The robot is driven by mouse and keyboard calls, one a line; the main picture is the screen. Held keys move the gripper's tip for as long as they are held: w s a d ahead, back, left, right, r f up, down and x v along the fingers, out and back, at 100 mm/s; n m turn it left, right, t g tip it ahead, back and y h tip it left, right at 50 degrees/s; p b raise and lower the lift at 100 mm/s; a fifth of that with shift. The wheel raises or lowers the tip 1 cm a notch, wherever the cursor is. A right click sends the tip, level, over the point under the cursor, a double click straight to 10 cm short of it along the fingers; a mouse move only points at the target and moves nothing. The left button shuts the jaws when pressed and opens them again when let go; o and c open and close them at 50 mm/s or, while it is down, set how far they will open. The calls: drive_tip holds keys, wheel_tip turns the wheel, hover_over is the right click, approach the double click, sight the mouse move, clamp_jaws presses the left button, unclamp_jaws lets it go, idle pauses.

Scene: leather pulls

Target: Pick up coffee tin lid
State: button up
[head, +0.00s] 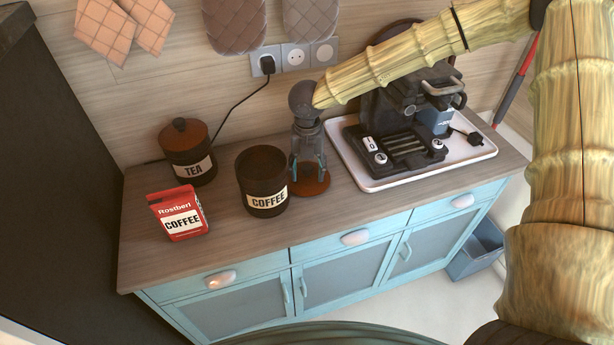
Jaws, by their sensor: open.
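The coffee tin lid (313,189) is a flat reddish-brown disc lying on the wooden counter, just right of the coffee tin. The coffee tin (261,184) is dark, with a white COFFEE label, and its top is open. My gripper (308,175) points down directly over the lid, its fingers open and apart. The fingertips are at or just above the lid; I cannot tell whether they touch it. The gripper hides the far part of the lid.
A lidded tea tin (188,155) and a red coffee packet (179,212) stand left on the counter (230,235). A black coffee machine (400,110) stands on a white tray (372,184) close at right. A black cable hangs behind.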

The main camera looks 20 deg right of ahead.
drive_tip(key=c, duration=1.1)
